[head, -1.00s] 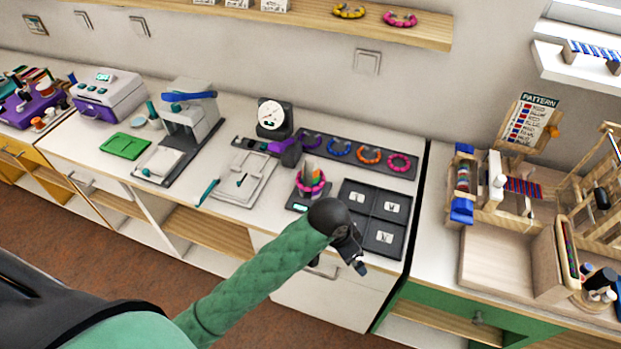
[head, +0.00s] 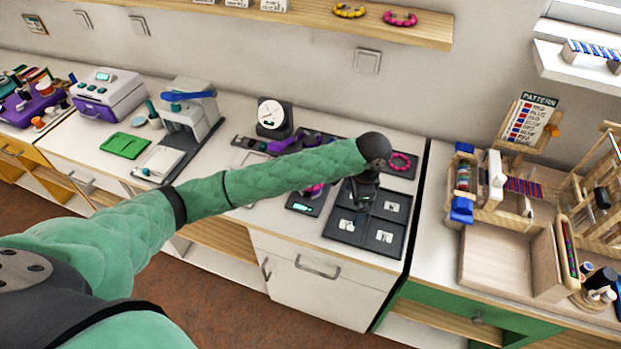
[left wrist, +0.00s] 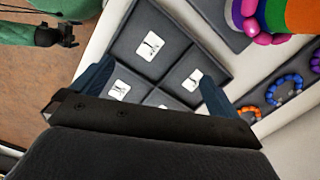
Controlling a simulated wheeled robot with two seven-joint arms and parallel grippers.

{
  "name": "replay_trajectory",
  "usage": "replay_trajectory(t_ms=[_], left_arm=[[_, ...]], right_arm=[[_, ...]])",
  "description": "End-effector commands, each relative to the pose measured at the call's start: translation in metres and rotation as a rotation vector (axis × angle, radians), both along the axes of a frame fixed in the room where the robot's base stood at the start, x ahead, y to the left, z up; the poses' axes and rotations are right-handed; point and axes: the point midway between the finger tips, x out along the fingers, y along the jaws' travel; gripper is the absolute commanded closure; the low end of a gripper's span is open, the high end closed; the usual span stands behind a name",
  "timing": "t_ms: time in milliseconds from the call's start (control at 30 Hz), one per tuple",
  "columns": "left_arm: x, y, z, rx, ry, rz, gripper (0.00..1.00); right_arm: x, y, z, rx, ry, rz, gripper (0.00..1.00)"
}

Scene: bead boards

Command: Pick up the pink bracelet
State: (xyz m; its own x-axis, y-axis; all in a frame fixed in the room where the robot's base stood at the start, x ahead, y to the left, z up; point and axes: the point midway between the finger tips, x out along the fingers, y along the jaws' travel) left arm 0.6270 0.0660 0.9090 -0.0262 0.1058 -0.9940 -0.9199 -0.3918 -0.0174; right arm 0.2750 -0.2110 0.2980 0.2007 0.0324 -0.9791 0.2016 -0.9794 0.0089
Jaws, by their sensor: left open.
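A pink bracelet (head: 400,162) lies at the right end of a dark strip on the counter. Another pink bracelet (head: 314,190), partly hidden by my left arm, is around a multicoloured holder; its beads also show in the left wrist view (left wrist: 262,39). A third pink bracelet (head: 400,19) is on the shelf. My left gripper (head: 362,200) is open and empty above the dark four-part tray (head: 338,227), in front of the strip. In the left wrist view its fingers (left wrist: 151,87) stand apart over the tray (left wrist: 143,74). My right gripper (left wrist: 69,36) shows small there; its jaws are unclear.
Orange (left wrist: 247,113) and blue (left wrist: 283,90) bracelets lie along the strip. A dial scale (head: 271,117) and a press (head: 190,115) stand on the counter. A wooden loom (head: 500,185) is on the right.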

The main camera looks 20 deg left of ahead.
Motion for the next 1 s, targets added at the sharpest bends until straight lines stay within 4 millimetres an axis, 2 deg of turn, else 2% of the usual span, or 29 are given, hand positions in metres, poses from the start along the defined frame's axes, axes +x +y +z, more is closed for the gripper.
replay_trajectory(t_ms=[33,300,500,733,1000], left_arm=[[0.011,0.009,0.006,0.030,0.002,-0.003,0.00],[0.054,0.056,0.034,0.176,0.047,-0.007,0.00],[0.075,0.085,0.052,0.249,0.075,0.007,0.00],[0.081,0.097,0.057,0.274,0.088,0.015,0.00],[0.079,0.102,0.041,0.273,0.089,0.014,0.00]], right_arm=[[-0.002,-0.002,0.000,-0.002,0.002,0.001,0.00],[-0.019,-0.012,-0.005,-0.012,0.020,0.003,0.00],[-0.028,-0.010,-0.007,-0.011,0.029,0.003,0.00],[-0.023,-0.004,-0.005,-0.004,0.024,0.001,0.00],[-0.003,0.000,-0.002,0.000,-0.003,0.001,0.00]])
